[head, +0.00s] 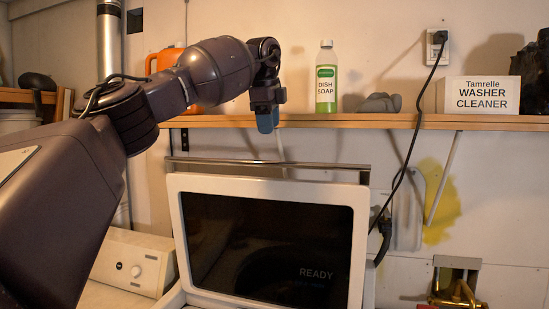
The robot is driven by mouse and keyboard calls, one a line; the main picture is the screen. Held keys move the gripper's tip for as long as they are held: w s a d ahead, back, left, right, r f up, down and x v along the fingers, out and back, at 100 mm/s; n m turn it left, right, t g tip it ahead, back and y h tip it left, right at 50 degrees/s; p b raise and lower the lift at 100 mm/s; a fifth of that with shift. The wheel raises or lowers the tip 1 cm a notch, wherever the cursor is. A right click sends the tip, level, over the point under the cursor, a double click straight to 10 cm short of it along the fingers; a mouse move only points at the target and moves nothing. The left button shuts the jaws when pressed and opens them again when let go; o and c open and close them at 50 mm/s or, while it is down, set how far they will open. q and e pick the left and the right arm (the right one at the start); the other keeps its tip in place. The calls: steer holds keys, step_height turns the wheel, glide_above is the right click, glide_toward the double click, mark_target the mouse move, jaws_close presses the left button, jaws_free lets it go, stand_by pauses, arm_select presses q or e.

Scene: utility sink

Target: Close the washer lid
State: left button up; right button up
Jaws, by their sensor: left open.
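The washer lid (270,183) has a white frame around a dark glass pane (265,245) showing the word READY. It stands raised, close to upright, in the lower middle of the head view. The view cuts off its bottom edge. My left gripper (268,122) hangs fingers down above the lid's top edge, in front of the shelf, and is open and empty. It appears apart from the lid, but its depth is hard to tell. My right gripper is not in view.
A wooden shelf (460,123) crosses behind, holding a dish soap bottle (326,80), a grey lump (380,103) and a washer cleaner box (482,95). A metal rail (330,168) runs behind the lid's top. A black cord (416,135) hangs at right. A cream knob panel (130,258) stands lower left.

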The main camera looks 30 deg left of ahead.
mark_target(272, 162)
arm_select(q)
steer(key=p+x, duration=0.1)
steer(key=x, duration=0.9)
steer(key=shift+w+r, duration=0.1)
steer(key=shift+w, duration=0.05)
jaws_close()
